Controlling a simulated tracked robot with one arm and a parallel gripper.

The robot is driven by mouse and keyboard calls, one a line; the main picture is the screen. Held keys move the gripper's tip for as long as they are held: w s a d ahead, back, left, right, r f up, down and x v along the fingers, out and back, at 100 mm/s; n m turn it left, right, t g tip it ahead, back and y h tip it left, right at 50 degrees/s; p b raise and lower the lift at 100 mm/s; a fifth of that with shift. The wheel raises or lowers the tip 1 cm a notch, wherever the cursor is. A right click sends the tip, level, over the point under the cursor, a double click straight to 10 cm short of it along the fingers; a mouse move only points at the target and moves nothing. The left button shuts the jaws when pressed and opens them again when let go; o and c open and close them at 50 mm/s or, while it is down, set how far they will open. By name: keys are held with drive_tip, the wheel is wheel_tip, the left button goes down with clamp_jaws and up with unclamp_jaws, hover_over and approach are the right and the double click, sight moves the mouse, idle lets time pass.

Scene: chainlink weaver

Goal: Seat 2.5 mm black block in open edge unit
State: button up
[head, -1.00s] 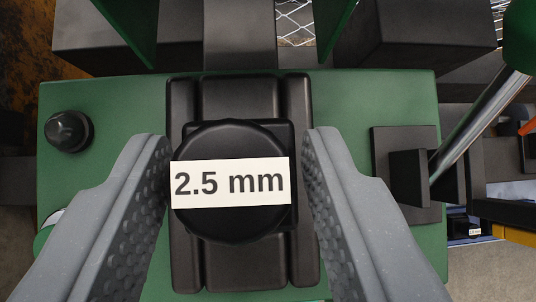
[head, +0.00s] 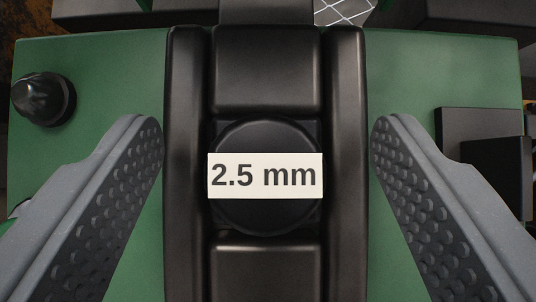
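The black block (head: 265,218) has a round top and a white "2.5 mm" label (head: 265,176). It sits between two dark rails of the edge unit (head: 183,120), in the gap between an upper and a lower dark pad. The unit lies on a green housing (head: 110,75). My gripper (head: 268,135) is open wide. Its grey fingers stand on both sides of the block, outside the rails, and touch neither the block nor the rails as far as I can see. The block's underside is hidden.
A black knob (head: 43,98) stands on the green housing at the upper left. Dark bracket blocks (head: 480,140) are at the right. Chain-link mesh (head: 343,11) shows beyond the housing's far edge.

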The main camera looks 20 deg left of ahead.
drive_tip(key=shift+s, duration=0.1)
drive_tip(key=b+v, duration=0.3)
drive_tip(key=v, duration=1)
drive_tip(key=shift+s, duration=0.2)
drive_tip(key=shift+d+r, duration=0.1)
drive_tip(key=shift+r, duration=0.1)
drive_tip(key=s+d+r+m+t+b, duration=0.1)
drive_tip(key=s+d+r+t+b, duration=0.1)
drive_tip(key=s+d+r+b, duration=0.2)
drive_tip(key=s+d+r+m+t+h+b, duration=0.1)
drive_tip(key=s+d+r+t+b, duration=0.2)
drive_tip(key=d+r, duration=0.5)
drive_tip(key=s+d+r+m+t+h+b, duration=0.1)
drive_tip(key=s+d+r+b, duration=0.4)
drive_tip(key=r, duration=0.5)
drive_tip(key=shift+s+d+r+t, duration=0.4)
drive_tip(key=shift+s+d+t, duration=0.25)
drive_tip(key=shift+d+t, duration=0.2)
drive_tip(key=shift+o, duration=0.3)
drive_tip(key=shift+a, duration=0.1)
